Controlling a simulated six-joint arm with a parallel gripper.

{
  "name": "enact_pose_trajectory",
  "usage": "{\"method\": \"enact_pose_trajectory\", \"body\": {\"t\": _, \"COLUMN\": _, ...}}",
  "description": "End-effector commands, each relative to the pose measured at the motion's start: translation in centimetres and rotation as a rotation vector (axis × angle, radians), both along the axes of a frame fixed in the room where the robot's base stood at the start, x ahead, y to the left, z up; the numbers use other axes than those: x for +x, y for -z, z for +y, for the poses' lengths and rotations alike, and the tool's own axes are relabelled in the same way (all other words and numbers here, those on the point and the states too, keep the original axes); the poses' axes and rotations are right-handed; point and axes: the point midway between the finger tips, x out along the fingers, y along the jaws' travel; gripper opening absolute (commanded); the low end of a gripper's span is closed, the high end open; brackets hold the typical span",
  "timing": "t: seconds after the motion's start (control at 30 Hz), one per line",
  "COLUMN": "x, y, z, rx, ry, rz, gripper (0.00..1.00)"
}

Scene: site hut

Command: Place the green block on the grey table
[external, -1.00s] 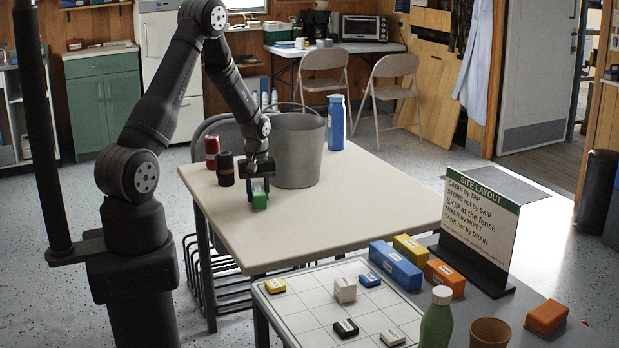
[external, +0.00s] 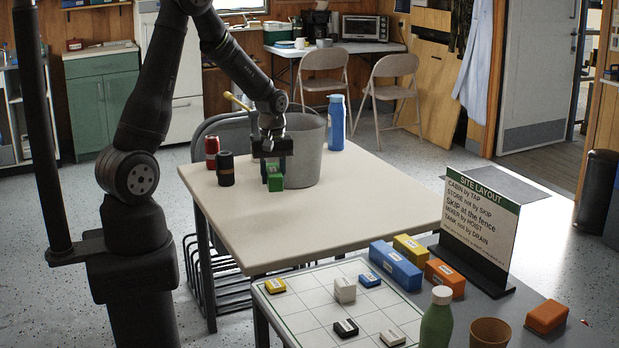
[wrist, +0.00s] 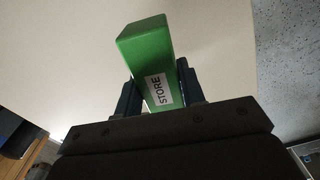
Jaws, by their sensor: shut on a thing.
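The green block (external: 275,183) has a white label reading STORE, which shows in the wrist view (wrist: 155,65). My gripper (external: 272,164) is shut on it, with one finger on each side. The block is over the cream table beside the grey bucket; a small gap beneath it is hard to judge. The grey table (external: 482,304) is at the front right and carries a white gridded board (external: 312,306).
The board holds several small labelled blocks. Behind it are a blue block (external: 395,266), a yellow block (external: 411,249), an orange block (external: 444,277) and the SITE LAYOUT sign (external: 481,222). A green bottle (external: 436,322) and tan cup (external: 490,335) stand in front.

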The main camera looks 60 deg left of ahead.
Motion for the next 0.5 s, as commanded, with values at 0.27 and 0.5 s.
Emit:
{"method": "enact_pose_trajectory", "body": {"t": 0.27, "x": 1.1, "y": 0.0, "z": -1.3, "rx": 0.000, "ry": -0.001, "rz": 0.000, "gripper": 0.10}}
{"method": "enact_pose_trajectory", "body": {"t": 0.5, "x": 5.5, "y": -0.1, "z": -7.8, "rx": 0.000, "ry": -0.026, "rz": -0.001, "gripper": 0.10}}
